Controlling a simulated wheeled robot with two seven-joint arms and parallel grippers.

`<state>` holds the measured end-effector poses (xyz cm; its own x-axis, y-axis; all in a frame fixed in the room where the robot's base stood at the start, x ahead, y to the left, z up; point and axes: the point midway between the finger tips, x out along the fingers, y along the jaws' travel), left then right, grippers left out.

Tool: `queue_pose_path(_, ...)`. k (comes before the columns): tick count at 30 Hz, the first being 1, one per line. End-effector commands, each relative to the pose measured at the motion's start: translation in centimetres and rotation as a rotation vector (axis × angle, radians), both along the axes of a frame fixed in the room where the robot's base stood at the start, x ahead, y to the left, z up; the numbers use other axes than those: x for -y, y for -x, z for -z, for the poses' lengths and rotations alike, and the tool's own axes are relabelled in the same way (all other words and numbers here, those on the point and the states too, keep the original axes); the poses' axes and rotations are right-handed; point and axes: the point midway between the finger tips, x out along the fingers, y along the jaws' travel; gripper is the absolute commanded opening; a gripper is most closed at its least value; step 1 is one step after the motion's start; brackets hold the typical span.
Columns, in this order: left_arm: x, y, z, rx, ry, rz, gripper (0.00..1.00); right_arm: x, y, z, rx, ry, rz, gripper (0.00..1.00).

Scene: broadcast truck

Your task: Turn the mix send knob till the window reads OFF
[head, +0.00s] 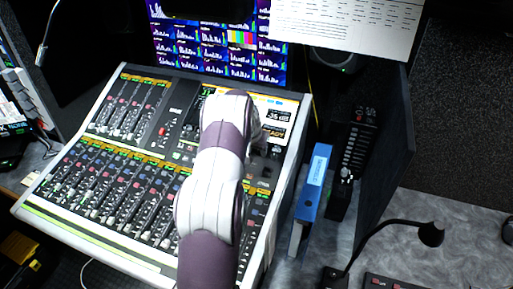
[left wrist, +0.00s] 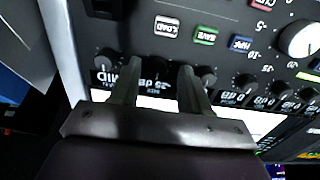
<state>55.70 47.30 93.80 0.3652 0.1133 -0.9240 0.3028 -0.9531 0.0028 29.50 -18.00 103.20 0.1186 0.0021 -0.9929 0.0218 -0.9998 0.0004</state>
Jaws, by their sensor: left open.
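My left gripper (left wrist: 159,75) is open in the left wrist view. Its two fingertips are on either side of a dark, small knob (left wrist: 159,68) in a row of knobs on the console panel. I cannot tell whether they touch it. A small window with white figures ending in "dB" (left wrist: 157,82) shows upside down between the fingers, partly hidden; I cannot read its whole value. In the head view my left arm reaches over the mixing console (head: 98,248) and hides the fingertips and the knob. My right gripper is not in view.
More knobs (left wrist: 246,82) with dB windows continue to the right in the wrist view, below coloured buttons (left wrist: 205,36). Many faders fill the console's left. A blue binder (head: 313,185) stands right of it. A gooseneck microphone (head: 430,234) is at lower right, and screens (head: 205,50) are behind.

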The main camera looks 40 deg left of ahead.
Motion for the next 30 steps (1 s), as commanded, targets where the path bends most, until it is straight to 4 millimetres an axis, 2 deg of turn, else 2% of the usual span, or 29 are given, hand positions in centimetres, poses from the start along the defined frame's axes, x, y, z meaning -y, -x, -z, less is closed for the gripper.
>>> queue_pose_path(7, 0.01, -0.07, 0.16, 0.000, 0.000, 0.000, 0.46, 0.00, 0.01, 0.00, 0.000, 0.000, 0.000, 0.43)
queue_pose_path(8, 0.01, -0.07, 0.16, 0.000, 0.000, 0.000, 0.43, 0.00, 0.01, 0.00, 0.000, 0.000, 0.000, 0.43)
queue_pose_path(9, 0.01, -0.06, 0.16, 0.000, 0.000, 0.000, 0.30, 0.00, 0.01, 0.00, 0.000, 0.000, 0.000, 0.43)
queue_pose_path(12, 0.01, -0.06, 0.15, 0.000, 0.000, 0.000, 0.00, 0.00, 0.00, 0.00, 0.000, 0.000, 0.000, 0.43)
queue_pose_path(22, 0.01, -0.03, 0.15, 0.003, 0.009, -0.023, 0.00, 0.00, 0.00, -0.01, 0.000, 0.000, 0.000, 0.43)
queue_pose_path(30, -0.03, -0.02, 0.14, 0.019, 0.066, -0.161, 0.00, 0.00, 0.00, -0.11, 0.000, 0.000, 0.000, 0.43)
